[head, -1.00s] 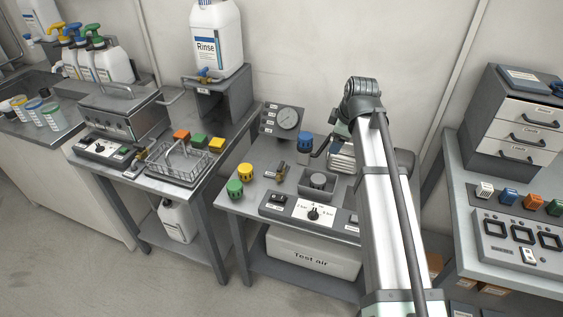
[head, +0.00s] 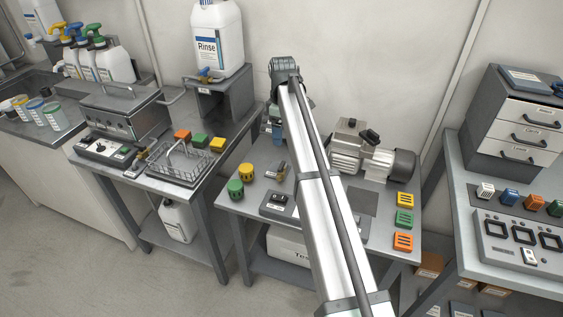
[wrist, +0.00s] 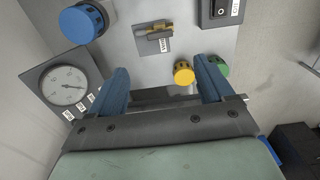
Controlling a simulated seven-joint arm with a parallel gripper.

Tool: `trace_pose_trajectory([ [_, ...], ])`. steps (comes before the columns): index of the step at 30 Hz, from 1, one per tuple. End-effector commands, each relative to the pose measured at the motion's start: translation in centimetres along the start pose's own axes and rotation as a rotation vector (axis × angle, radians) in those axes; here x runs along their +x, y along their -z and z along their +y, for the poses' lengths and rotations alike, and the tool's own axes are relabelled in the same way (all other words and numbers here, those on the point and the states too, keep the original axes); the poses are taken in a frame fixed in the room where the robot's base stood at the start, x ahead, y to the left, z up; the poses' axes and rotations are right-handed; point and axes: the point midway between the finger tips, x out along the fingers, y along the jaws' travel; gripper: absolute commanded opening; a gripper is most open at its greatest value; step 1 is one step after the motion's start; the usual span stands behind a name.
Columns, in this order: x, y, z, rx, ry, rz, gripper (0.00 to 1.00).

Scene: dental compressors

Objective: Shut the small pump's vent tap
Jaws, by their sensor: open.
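The small brass tap (head: 279,171) is on the middle bench, left of my arm in the head view. In the wrist view the tap (wrist: 154,32) is near the top centre, beside a small white label. Its handle looks roughly in line with its body, but it is too small to be sure. My gripper (wrist: 161,66) is open and empty; its two blue fingers are apart, short of the tap and not touching it. In the head view the gripper is mostly hidden behind my arm. A silver pump (head: 360,155) stands at the back right of that bench.
A round gauge (wrist: 65,88) is left of my fingers, with a blue knob (wrist: 82,23) above it. Yellow (wrist: 184,73) and green (wrist: 220,66) knobs are near the right finger. A black switch (wrist: 219,10) is at upper right. Yellow, green and orange blocks line the bench's right side.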

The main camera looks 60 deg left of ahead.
Motion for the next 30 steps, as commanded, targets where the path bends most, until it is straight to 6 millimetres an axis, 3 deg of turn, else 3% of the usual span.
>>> trace_pose_trajectory([
  [8,1.9,0.2,0.1,0.008,0.011,-0.01,0.81],
  [24,10.9,0.1,0.0,0.007,0.01,-0.009,0.81],
  [30,13.1,0.1,0.1,0.007,0.009,-0.009,0.81],
])
